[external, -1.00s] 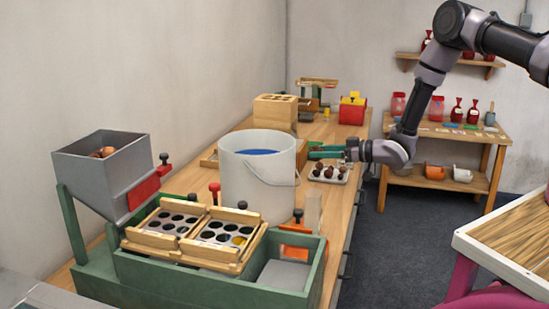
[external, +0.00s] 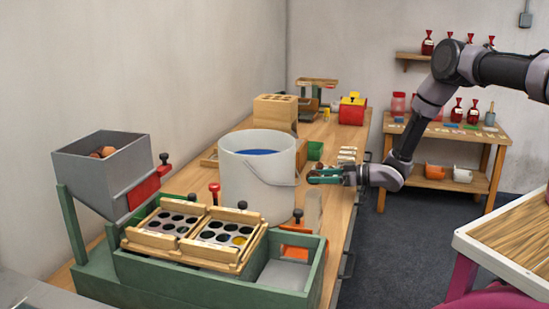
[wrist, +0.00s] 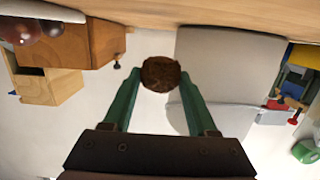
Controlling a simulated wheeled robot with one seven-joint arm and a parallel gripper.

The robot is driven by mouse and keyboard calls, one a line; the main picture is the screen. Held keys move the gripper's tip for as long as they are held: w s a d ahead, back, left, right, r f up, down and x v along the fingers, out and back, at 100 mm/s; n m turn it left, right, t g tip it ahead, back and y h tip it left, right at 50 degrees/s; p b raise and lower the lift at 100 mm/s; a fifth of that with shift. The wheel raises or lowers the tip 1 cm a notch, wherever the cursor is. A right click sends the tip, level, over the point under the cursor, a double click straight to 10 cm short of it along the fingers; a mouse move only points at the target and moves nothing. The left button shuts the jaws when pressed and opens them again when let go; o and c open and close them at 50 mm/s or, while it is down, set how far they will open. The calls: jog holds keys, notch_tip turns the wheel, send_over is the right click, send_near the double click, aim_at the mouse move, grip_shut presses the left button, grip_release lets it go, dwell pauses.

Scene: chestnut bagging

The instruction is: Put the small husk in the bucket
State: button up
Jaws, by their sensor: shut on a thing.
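The small husk (wrist: 160,74) is a rough, dark brown round piece. In the wrist view it sits between the tips of my green fingers, and my gripper (wrist: 158,88) is shut on it. In the external view my gripper (external: 318,176) is held level just right of the bucket, its fingers pointing left. The bucket (external: 258,180) is large and white, with a wire handle and something blue inside. It stands upright on the bench, and my gripper is below its rim height in the picture.
A green frame with wooden hole trays (external: 200,235) stands in front of the bucket. A grey hopper (external: 100,165) is at left. A green cup (external: 315,150) and a wooden block (external: 275,110) are behind. A clear cylinder (external: 313,208) stands near the bucket.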

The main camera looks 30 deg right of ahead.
jog(key=shift+f, duration=2.05)
jog(key=shift+f, duration=0.1)
jog(key=o, duration=1.3)
jog(key=shift+f, duration=0.1)
